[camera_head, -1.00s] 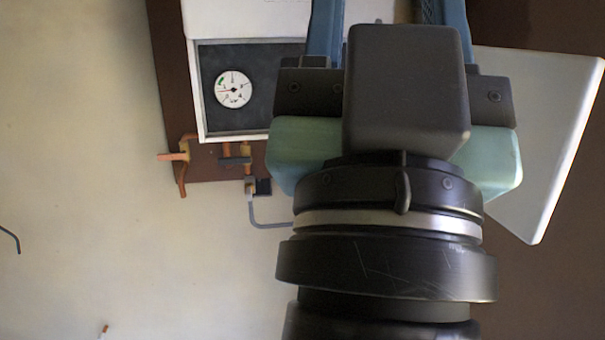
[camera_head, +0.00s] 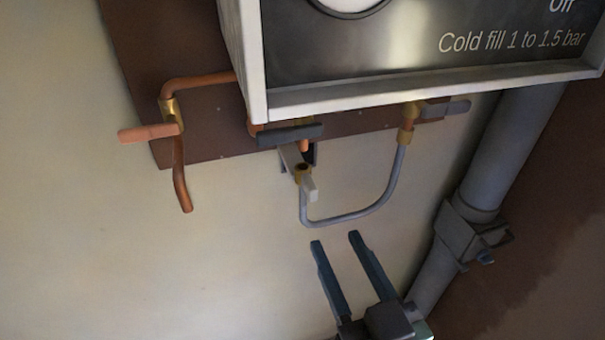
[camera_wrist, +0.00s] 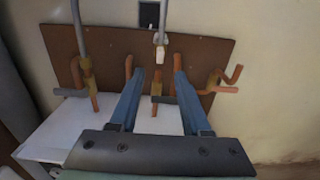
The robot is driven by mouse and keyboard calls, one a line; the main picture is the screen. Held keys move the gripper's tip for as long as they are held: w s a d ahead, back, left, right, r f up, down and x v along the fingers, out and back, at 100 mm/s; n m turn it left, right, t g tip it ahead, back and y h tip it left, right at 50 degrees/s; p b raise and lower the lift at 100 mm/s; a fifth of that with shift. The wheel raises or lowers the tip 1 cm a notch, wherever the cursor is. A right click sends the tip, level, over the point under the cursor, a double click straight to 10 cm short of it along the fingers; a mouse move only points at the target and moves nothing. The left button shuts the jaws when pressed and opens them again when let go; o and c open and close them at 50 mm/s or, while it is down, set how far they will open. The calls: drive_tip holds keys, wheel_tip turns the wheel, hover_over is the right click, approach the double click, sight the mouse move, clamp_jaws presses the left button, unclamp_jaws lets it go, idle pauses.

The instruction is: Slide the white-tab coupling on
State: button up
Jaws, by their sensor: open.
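The white-tab coupling (camera_head: 309,188) hangs under the boiler, at the left end of a grey looped hose (camera_head: 350,217), just below a brass fitting (camera_head: 302,168). The white tab also shows in the wrist view (camera_wrist: 160,54). I cannot tell whether the coupling is seated on the fitting. My gripper (camera_head: 336,240) is open and empty, its two blue fingers apart, below the coupling and hose in the head view. In the wrist view its fingertips (camera_wrist: 159,72) lie either side of the line to the tab, with no contact visible.
A boiler (camera_head: 430,90) overhangs the pipes. A dark lever (camera_head: 290,136) sits right above the coupling. An orange-handled valve (camera_head: 148,132) is at left, a grey-handled valve (camera_head: 445,108) at right. A thick grey pipe (camera_head: 515,150) runs down the right. Wall at lower left is clear.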

sight(314, 195)
drive_tip(key=p+x, duration=0.1)
drive_tip(key=x, duration=0.2)
drive_tip(key=p+x, duration=0.1)
drive_tip(key=x, duration=0.3)
drive_tip(key=p+x, duration=0.2)
drive_tip(key=x, duration=0.1)
drive_tip(key=shift+w+a+r, duration=0.1)
drive_tip(key=shift+w+r, duration=0.15)
drive_tip(key=shift+r, duration=0.05)
drive_tip(key=shift+w+a+f, duration=0.15)
drive_tip(key=shift+w+a, duration=0.05)
drive_tip(key=shift+w, duration=0.4)
clamp_jaws()
idle(0.5)
